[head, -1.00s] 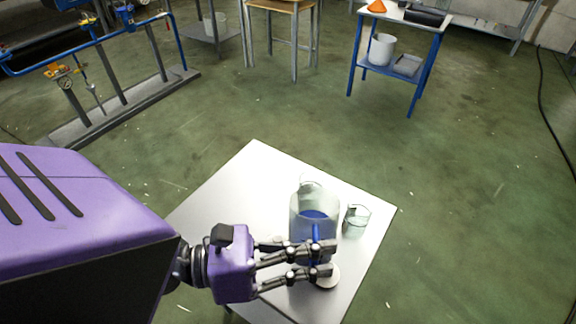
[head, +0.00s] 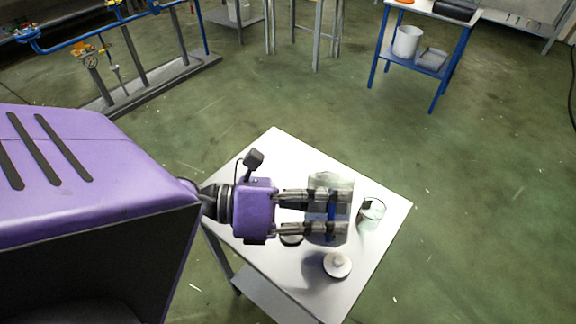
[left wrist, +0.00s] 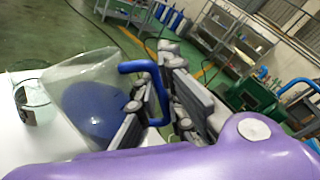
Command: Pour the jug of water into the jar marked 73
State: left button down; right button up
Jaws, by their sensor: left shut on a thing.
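The jug (head: 326,182) is clear with blue inside and a blue handle (left wrist: 150,84). My left gripper (head: 340,214) is shut on the handle and covers part of the jug in the head view. The jug seems raised above the white table (head: 285,150), with a shadow below it; its exact tilt is hard to judge. A small glass jar (head: 371,211) with a dark label stands on the table just right of the jug. It also shows at the left edge of the left wrist view (left wrist: 36,110). Its number is not readable. My right gripper is not in view.
A round pale lid with a knob (head: 337,265) lies near the front of the table. A dark round item (head: 291,240) shows partly beneath the gripper. A blue-framed bench (head: 425,60) and blue piping (head: 75,42) stand farther back, with open floor between.

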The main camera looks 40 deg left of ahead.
pick_arm(q)
jog(key=shift+r, duration=0.25)
jog(key=shift+w+a+p, duration=0.1)
jog(key=shift+p, duration=0.25)
jog(key=shift+w+a+r+n+p, duration=0.1)
jog(key=shift+w+r+n+p, duration=0.2)
jog(key=shift+r+n+p, duration=0.2)
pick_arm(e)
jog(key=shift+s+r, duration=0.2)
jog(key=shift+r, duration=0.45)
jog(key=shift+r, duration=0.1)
pick_arm(q)
jog(key=shift+w+a+r+n+g+p, duration=0.15)
jog(key=shift+w+a+r+n+p, duration=0.1)
jog(key=shift+r+n+p, duration=0.25)
jog(key=shift+w+a+r+n+g+p, duration=0.15)
jog(key=shift+w+r+n+p, duration=0.1)
jog(key=shift+p, duration=0.35)
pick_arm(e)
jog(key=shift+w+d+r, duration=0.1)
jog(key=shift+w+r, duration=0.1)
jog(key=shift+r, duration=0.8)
pick_arm(q)
jog(key=shift+w+a+r+n+p, duration=0.3)
jog(key=shift+w+r+n+p, duration=0.15)
jog(key=shift+r+n+p, duration=0.15)
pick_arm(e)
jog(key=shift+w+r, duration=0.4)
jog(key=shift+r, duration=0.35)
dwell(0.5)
